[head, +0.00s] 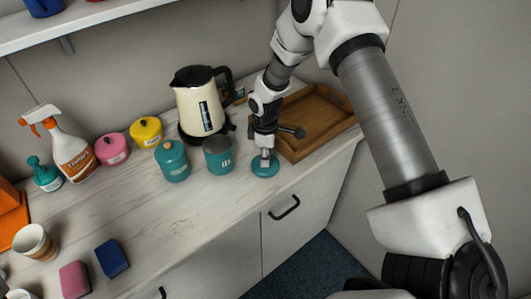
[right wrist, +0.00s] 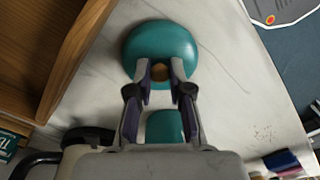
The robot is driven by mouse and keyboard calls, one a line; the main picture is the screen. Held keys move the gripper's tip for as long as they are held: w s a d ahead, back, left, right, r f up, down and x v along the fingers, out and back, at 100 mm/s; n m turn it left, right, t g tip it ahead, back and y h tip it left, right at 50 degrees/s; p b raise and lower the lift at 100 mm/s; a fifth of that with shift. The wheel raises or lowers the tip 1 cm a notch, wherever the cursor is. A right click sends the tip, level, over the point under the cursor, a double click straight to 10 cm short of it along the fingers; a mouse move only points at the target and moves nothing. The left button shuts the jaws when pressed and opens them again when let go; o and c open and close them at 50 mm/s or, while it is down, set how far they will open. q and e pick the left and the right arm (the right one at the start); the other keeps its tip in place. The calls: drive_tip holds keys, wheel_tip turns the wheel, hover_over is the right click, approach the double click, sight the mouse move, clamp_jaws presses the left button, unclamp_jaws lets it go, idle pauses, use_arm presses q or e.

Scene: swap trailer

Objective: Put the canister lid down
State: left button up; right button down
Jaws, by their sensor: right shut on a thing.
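The teal canister lid (head: 265,169) is at the right part of the counter, near its front edge. In the right wrist view the round lid (right wrist: 160,40) has a brown knob. My right gripper (head: 264,155) points down and is shut on that knob; its fingertips also show in the right wrist view (right wrist: 160,72). The lid is at or just above the counter; I cannot tell if it touches. A teal canister (head: 219,160) with a dark grey top stands just left of the lid. My left gripper is not in view.
A wooden tray (head: 318,150) lies right of the lid. A cream kettle (head: 200,108) stands behind the canisters. A lidded teal canister (head: 172,167), a yellow pot (head: 146,134), a pink pot (head: 112,150) and a spray bottle (head: 70,155) stand left. The front middle counter is clear.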

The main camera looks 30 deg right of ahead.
drive_tip(key=shift+w+f, duration=0.15)
drive_tip(key=shift+f, duration=0.2)
drive_tip(key=c, duration=1.1)
unclamp_jaws()
drive_tip(key=shift+o, duration=0.2)
drive_tip(key=shift+f, duration=0.1)
